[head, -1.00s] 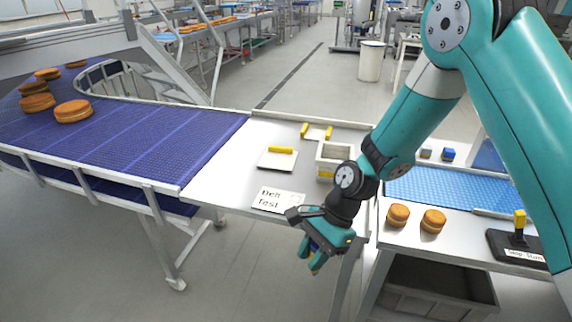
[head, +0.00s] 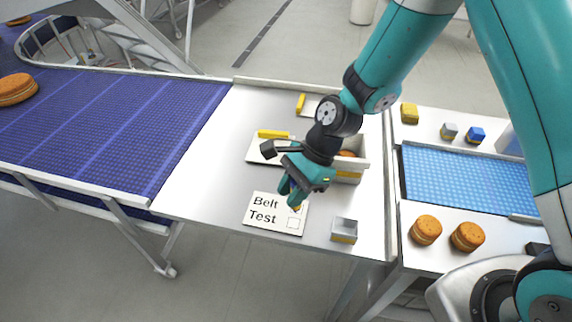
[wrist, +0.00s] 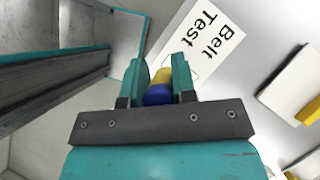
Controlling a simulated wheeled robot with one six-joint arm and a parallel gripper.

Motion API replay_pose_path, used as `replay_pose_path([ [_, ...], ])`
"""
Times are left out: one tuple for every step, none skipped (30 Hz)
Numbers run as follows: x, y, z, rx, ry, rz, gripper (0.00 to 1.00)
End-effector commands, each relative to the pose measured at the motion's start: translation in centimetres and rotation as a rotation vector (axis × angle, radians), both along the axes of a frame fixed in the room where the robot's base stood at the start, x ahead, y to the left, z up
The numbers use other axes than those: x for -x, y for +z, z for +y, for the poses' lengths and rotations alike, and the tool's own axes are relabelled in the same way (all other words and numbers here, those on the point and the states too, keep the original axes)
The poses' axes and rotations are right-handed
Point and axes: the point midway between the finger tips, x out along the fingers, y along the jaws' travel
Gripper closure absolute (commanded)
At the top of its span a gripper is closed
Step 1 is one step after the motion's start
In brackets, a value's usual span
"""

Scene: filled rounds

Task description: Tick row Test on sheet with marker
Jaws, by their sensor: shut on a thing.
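The white sheet (head: 262,222) lies on the metal table, printed "Belt" and "Test" in two rows. An empty box outline shows at the right end of the Test row; I see no box beside Belt. The sheet also shows in the wrist view (wrist: 222,25). My gripper (head: 293,196) is over the sheet's upper right part, just above the Test box. It is shut on the marker, whose blue and yellow body shows between the fingers in the wrist view (wrist: 159,93). The marker's tip is hidden, so I cannot tell whether it touches the sheet.
A small open grey holder (head: 344,231) stands right of the sheet. A white bin (head: 350,172) with a round inside and a flat board with a yellow handle (head: 273,134) are behind my gripper. The blue belt (head: 130,125) is at left; two rounds (head: 467,236) lie at right.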

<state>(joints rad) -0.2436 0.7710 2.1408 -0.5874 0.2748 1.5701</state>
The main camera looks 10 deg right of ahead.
Motion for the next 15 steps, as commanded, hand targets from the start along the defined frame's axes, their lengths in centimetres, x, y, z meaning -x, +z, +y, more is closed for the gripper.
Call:
replay_pose_path([
  [0.0,0.0,0.0,0.0,0.001,0.0,0.99],
  [0.0,-0.1,0.1,0.0,0.001,0.0,0.99],
  [0.0,-0.2,0.1,0.0,0.003,0.001,0.99],
  [0.1,-0.3,0.1,0.0,0.003,0.001,0.99],
  [0.1,-0.4,0.2,0.0,0.004,0.0,0.99],
  [0.1,-0.7,0.2,0.0,0.004,0.001,0.99],
  [0.1,-0.9,0.2,0.0,0.004,0.001,0.99],
  [0.1,-1.1,0.2,0.0,0.005,0.0,0.99],
  [0.1,-1.4,0.2,0.0,0.005,0.0,0.99],
  [0.1,-1.7,0.2,0.0,0.005,0.0,0.99],
  [0.1,-2.0,0.3,0.0,0.005,0.0,0.99],
  [0.1,-2.4,0.2,0.0,0.005,0.0,0.99],
  [0.1,-2.8,0.2,0.0,0.005,0.0,0.99],
  [0.1,-3.1,0.2,0.0,0.005,0.0,0.99],
  [0.1,-3.6,0.2,0.0,0.004,0.0,0.99],
])
